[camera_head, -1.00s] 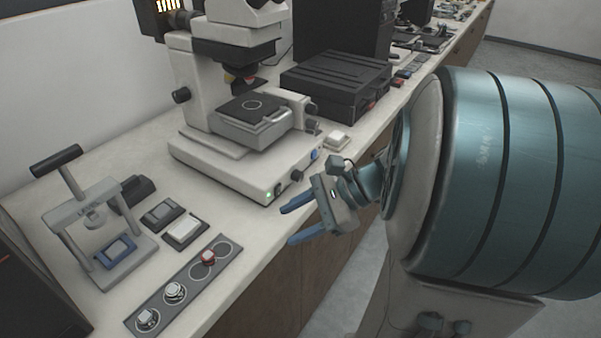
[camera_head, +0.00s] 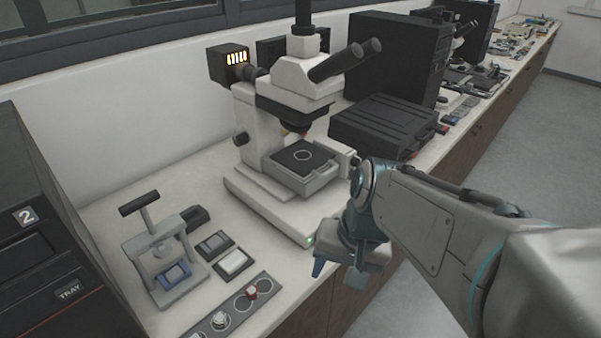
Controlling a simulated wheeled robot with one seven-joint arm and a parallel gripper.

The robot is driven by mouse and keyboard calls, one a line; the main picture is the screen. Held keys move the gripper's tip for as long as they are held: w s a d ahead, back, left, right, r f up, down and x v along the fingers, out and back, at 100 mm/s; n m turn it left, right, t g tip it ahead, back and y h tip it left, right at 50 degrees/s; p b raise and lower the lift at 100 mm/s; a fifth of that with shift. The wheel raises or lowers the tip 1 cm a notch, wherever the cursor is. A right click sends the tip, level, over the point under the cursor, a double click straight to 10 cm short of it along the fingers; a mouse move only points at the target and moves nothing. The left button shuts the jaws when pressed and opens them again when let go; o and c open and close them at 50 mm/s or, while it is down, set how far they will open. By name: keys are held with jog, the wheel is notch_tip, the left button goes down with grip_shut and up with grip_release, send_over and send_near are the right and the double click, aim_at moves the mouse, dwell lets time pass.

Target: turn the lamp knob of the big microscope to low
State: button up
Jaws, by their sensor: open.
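The big microscope (camera_head: 268,190) stands on the bench, a white body with black eyepieces, a black stage and a lit lamp housing (camera_head: 229,64) at its back. A small green light (camera_head: 310,240) glows at the front corner of its base. The base front with the lamp knob is hidden behind my arm and gripper, so the knob's setting cannot be seen. My gripper (camera_head: 330,270) is just in front of that corner, at the bench's front edge, with a blue finger pointing down. It is open and holds nothing that I can see.
A small mounting press (camera_head: 160,255) stands at the left, with two small trays (camera_head: 233,262) beside it and a dark strip of round mounts (camera_head: 237,310) in front. A black case (camera_head: 385,128) lies right of the microscope. A dark cabinet (camera_head: 40,235) fills the left edge. The aisle floor is clear.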

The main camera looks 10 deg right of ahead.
notch_tip(320, 180, up, 2)
jog(key=shift+d+r+n+t+h+p, duration=0.1)
jog(key=shift+r+n+t+h+p, duration=0.15)
jog(key=shift+n, duration=0.3)
jog(key=shift+n+t+h+p, duration=0.15)
jog(key=shift+n+h+p, duration=0.2)
jog(key=shift+n, duration=0.2)
jog(key=shift+w, duration=0.1)
jog(key=shift+w+r+n+t+h, duration=0.1)
jog(key=shift+n+t+h, duration=0.15)
jog(key=shift+n, duration=0.35)
jog(key=shift+w+r+n+t+h, duration=0.15)
jog(key=shift+n+h, duration=0.1)
jog(key=shift+n, duration=0.35)
jog(key=shift+s, duration=0.1)
